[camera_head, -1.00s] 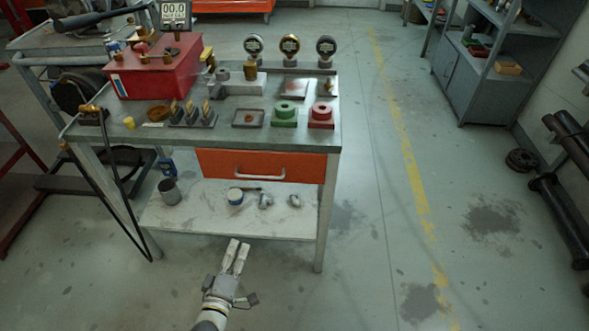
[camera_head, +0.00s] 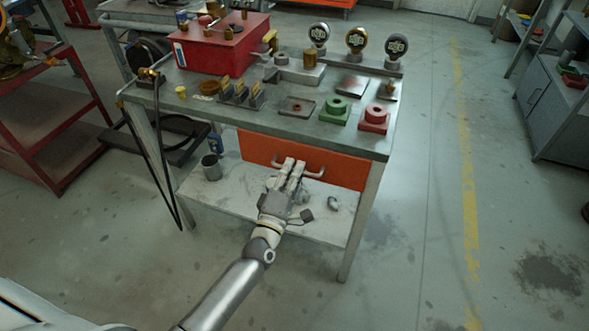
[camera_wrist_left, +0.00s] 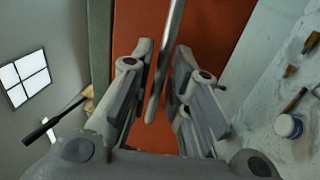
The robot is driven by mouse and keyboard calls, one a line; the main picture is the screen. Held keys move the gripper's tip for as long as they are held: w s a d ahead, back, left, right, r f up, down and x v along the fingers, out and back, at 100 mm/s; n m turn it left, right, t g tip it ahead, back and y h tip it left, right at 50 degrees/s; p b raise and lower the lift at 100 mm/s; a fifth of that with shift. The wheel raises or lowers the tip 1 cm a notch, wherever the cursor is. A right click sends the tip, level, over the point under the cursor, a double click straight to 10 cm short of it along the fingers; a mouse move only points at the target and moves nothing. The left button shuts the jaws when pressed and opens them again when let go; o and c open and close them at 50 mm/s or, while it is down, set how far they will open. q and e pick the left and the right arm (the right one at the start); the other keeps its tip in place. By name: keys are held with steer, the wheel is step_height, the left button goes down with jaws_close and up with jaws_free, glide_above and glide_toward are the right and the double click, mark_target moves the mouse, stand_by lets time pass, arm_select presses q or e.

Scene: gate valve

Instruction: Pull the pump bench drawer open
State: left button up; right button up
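The pump bench drawer (camera_head: 345,171) has an orange front under the bench's grey top (camera_head: 300,127) and looks shut. Its pale bar handle (camera_head: 316,174) also shows in the left wrist view (camera_wrist_left: 172,35), with the orange drawer front (camera_wrist_left: 212,20) behind it. My left gripper (camera_head: 292,162) is at the handle's left part. In the left wrist view, its two fingers (camera_wrist_left: 163,55) stand apart, one on each side of the bar, with gaps visible. In the head view the fingers hide part of the handle. My right gripper is not in view.
A lower shelf (camera_head: 240,195) under the drawer holds a grey cup (camera_head: 211,167) and small fittings. A black hose (camera_head: 165,160) hangs at the bench's left. Gauges, a red box (camera_head: 222,47) and colored blocks stand on top. Floor to the right is clear.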

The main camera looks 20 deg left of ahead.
arm_select(q)
steer(key=shift+w+r, duration=0.1)
steer(key=shift+w, duration=0.3)
steer(key=shift+c, duration=0.4)
jaws_close()
steer(key=shift+s, duration=0.1)
